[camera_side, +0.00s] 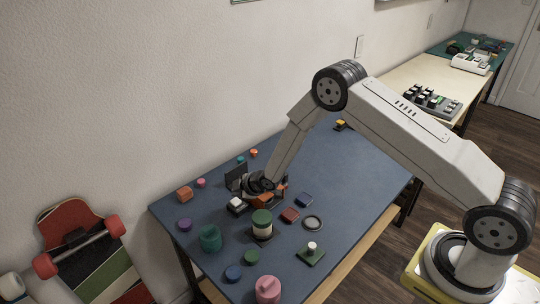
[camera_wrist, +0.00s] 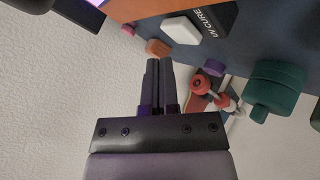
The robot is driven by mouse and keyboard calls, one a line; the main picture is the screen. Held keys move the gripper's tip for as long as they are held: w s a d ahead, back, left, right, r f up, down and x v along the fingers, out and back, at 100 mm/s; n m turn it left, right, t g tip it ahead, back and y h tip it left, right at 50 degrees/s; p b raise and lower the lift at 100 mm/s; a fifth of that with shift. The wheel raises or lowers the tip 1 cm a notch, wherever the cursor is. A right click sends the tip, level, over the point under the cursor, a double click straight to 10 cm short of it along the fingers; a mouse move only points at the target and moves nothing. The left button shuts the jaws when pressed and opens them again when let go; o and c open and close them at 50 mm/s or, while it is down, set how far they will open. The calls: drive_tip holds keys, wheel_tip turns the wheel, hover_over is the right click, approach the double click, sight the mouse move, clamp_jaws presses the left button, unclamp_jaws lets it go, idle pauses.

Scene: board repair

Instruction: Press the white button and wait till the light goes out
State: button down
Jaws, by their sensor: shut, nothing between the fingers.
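The white button (camera_wrist: 180,29) sits on a black box marked UV CURE (camera_wrist: 215,17) in the wrist view. In the side view the button (camera_side: 237,202) is beside my gripper (camera_side: 258,187), at the left of the blue table. My gripper's fingers (camera_wrist: 159,65) are shut and empty, pointing toward the button with a visible gap in the wrist view. I cannot tell their depth from it. A purple glow (camera_wrist: 92,2) shows at the top of the wrist view, with a purple tint on the fingers. The lamp itself is hidden.
An orange fixture (camera_side: 265,199) lies under my gripper, with a dark upright panel (camera_side: 236,176) behind. A green and cream cylinder (camera_side: 262,225) stands close in front. A teal jar (camera_side: 210,238) and several small coloured pieces surround the spot. The table's far right is mostly clear.

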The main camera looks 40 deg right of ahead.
sight(238, 201)
drive_tip(key=shift+r, duration=2.2)
drive_tip(key=shift+r, duration=0.1)
drive_tip(key=shift+s+d+r, duration=0.1)
drive_tip(key=shift+s+r, duration=0.1)
drive_tip(key=s+d+r+m+g+h, duration=0.25)
drive_tip(key=s+r+m, duration=0.35)
drive_tip(key=s+r, duration=0.55)
drive_tip(key=s+r+m+g, duration=0.3)
drive_tip(key=s+m+g, duration=0.1)
drive_tip(key=s, duration=1.4)
drive_tip(key=shift+s+d+m, duration=0.25)
drive_tip(key=shift+d+m, duration=0.2)
drive_tip(key=shift+m, duration=0.25)
drive_tip(key=shift+r+y, duration=0.1)
drive_tip(key=shift+y, duration=0.15)
